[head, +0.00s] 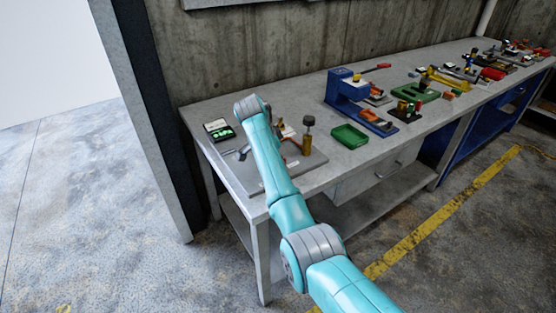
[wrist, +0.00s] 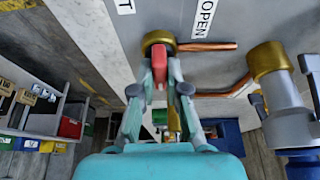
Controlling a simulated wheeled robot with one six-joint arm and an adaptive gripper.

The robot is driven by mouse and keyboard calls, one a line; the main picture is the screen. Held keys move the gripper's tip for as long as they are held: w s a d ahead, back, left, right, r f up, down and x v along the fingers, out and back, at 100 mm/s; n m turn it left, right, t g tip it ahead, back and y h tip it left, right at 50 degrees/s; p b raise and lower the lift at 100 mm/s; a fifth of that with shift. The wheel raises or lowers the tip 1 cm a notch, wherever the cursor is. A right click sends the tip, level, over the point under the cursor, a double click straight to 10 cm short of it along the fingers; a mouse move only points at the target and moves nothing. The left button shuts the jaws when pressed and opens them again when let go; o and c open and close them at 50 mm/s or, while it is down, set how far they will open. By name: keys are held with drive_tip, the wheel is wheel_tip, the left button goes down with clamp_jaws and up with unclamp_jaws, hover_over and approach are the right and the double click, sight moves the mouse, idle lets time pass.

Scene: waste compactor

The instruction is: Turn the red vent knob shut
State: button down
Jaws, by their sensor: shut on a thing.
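The red vent knob (wrist: 159,62) shows in the wrist view between the two fingers of my gripper (wrist: 160,78). The fingers are shut on its sides. A round brass fitting (wrist: 159,39) sits right beyond the knob, with a copper pipe running off to its right. An "OPEN" label (wrist: 204,18) is on the grey panel to the upper right. Another label (wrist: 125,5), cut off so that only a final "T" reads, is to the upper left. In the head view my arm hides the knob.
A larger brass and grey fitting (wrist: 270,62) stands to the right in the wrist view. In the head view, a brass post with a dark top (head: 308,130), a green tray (head: 349,136) and a blue machine (head: 344,91) stand to the right on the bench (head: 395,149).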

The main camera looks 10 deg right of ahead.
idle(0.4)
drive_tip(key=c, duration=1.2)
unclamp_jaws()
drive_tip(key=shift+r, duration=0.1)
drive_tip(key=v, duration=0.7)
drive_tip(key=shift+r, duration=0.15)
drive_tip(key=shift+a, duration=0.1)
